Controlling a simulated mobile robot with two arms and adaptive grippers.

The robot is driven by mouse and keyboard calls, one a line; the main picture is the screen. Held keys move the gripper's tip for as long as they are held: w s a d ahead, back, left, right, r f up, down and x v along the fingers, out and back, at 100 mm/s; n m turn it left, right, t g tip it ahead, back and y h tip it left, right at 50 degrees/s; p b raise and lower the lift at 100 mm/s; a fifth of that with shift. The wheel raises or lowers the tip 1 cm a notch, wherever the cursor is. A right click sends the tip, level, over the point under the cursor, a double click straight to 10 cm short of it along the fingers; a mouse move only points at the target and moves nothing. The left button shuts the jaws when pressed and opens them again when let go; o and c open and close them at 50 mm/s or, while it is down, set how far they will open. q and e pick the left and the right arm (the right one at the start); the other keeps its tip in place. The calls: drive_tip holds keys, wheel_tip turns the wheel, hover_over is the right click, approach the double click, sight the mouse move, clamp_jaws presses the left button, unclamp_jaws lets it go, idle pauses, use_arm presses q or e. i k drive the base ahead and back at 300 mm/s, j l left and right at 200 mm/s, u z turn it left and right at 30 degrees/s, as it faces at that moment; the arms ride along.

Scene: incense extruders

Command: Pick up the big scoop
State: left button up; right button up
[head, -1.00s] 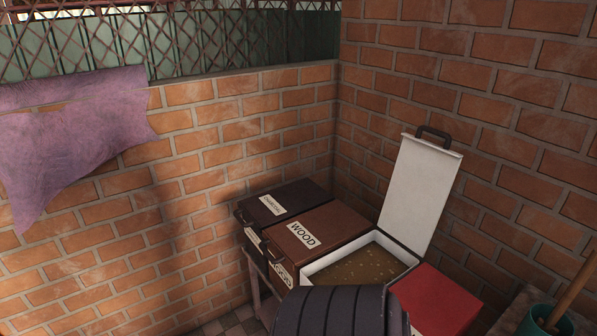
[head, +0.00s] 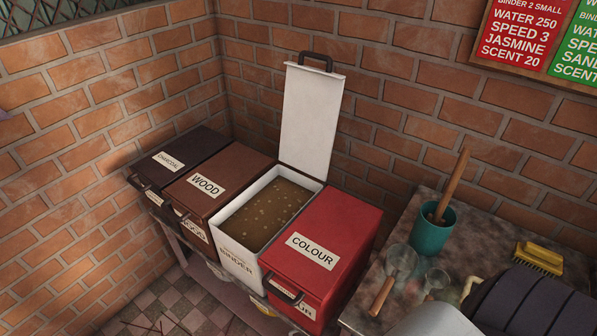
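A scoop with a clear, greyish bowl (head: 401,260) and a wooden handle (head: 382,297) lies on the stone counter at the lower right of the head view. A second, smaller clear scoop (head: 436,281) lies just to its right, its lower part cut off by a pale shape in front. The first scoop looks like the bigger of the two. Neither gripper is in view. Only a dark ribbed part of my own arm shows at the bottom right, covering part of the counter.
A teal cup (head: 431,238) holding a wooden stick stands behind the scoops. A yellow brush (head: 540,258) lies farther right. Left of the counter (head: 480,215) are a red COLOUR box (head: 340,222), an open binder box (head: 230,250), and closed WOOD (head: 235,166) and charcoal boxes (head: 190,146).

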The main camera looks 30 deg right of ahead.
sight(401, 260)
drive_tip(key=k+j+z, duration=0.1)
drive_tip(key=z, duration=1.75)
drive_tip(key=i+j+z, duration=0.1)
drive_tip(key=j+z, duration=0.2)
drive_tip(key=j, duration=0.6)
drive_tip(key=j+z, duration=0.35)
drive_tip(key=j, duration=0.5)
